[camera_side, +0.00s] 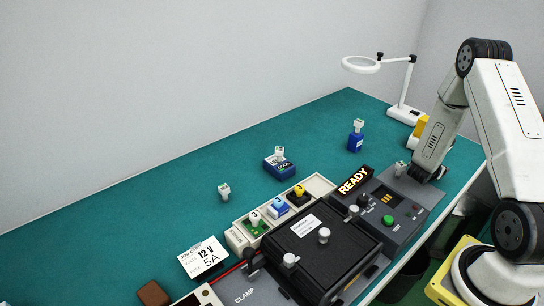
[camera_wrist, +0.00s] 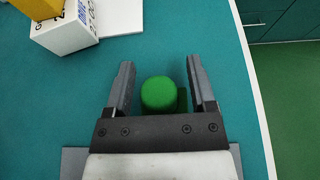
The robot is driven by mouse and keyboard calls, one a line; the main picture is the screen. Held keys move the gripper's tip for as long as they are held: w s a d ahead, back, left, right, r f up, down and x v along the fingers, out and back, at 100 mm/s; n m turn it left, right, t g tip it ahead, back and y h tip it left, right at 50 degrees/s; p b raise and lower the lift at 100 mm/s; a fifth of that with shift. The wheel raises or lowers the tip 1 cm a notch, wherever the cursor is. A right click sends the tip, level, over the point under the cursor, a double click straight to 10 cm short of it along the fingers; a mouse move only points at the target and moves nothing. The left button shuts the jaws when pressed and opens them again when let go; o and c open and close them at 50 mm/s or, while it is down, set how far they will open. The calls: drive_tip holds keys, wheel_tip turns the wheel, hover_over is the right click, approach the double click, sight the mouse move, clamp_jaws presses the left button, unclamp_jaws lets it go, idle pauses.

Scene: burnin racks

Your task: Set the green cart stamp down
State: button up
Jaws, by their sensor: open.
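The green cart stamp (camera_wrist: 158,94) shows in the wrist view as a rounded green top with a darker green part at its right. It is between the two fingers of my gripper (camera_wrist: 160,85), with a gap on each side. The fingers are open and do not appear to touch it. In the side view my gripper (camera_side: 430,175) is low at the right end of the teal bench top, and I cannot make out the stamp there. The stamp's underside is hidden, so I cannot tell what it rests on.
A yellow and white box (camera_wrist: 62,28) lies ahead and left in the wrist view. The bench edge (camera_wrist: 250,90) is close on the right. In the side view, a console with a READY sign (camera_side: 353,181), a blue stamp (camera_side: 356,142) and a magnifier lamp (camera_side: 405,112) stand nearby.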

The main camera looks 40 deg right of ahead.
drive_tip(key=v, duration=1.1)
drive_tip(key=shift+a+r, duration=0.25)
drive_tip(key=shift+a, duration=0.2)
drive_tip(key=shift+r, duration=0.1)
